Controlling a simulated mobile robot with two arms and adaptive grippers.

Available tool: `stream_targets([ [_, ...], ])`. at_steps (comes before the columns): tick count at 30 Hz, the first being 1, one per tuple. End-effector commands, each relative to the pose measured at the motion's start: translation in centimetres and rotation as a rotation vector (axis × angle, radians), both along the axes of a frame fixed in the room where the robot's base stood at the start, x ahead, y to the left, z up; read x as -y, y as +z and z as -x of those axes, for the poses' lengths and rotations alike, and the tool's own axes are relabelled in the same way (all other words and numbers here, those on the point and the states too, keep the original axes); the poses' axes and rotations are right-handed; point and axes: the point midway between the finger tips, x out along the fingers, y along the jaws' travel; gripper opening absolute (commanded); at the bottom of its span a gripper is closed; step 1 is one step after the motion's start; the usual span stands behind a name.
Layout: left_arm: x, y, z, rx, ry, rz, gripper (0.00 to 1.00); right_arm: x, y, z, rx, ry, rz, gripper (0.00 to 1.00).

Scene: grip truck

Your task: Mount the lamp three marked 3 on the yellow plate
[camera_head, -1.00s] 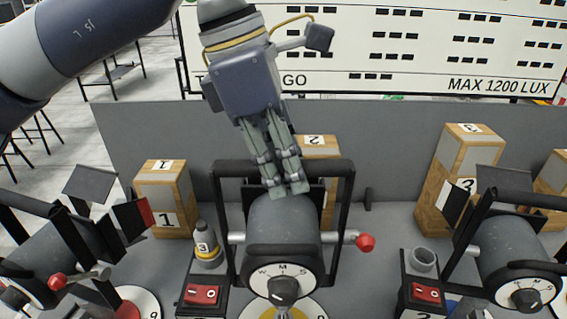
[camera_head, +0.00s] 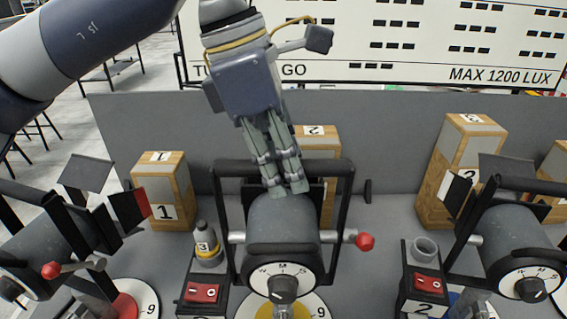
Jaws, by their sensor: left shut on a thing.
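A dark grey lamp (camera_head: 283,222) with a black yoke, a white dial face and a red-tipped side knob is in the middle of the head view. My left gripper (camera_head: 287,190) comes down from above, its fingers shut on the upper rear of this lamp. No number 3 is readable on the lamp. The yellow plate (camera_head: 262,308) with a white rim marked 9 lies under the lamp's front. A stem shows below the dial, but I cannot tell whether it touches the plate. My right gripper is not in view.
Other lamps stand left (camera_head: 62,250) and right (camera_head: 512,243). Wooden blocks (camera_head: 163,195) and a grey partition (camera_head: 400,130) are behind.

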Motion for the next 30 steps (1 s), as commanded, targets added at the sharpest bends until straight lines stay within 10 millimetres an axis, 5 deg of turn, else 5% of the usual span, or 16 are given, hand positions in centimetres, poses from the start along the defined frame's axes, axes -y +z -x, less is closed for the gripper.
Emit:
stream_targets([
  [30, 0.05, -0.80, 0.01, 0.002, 0.000, 0.005, 0.00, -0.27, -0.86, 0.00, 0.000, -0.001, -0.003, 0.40],
])
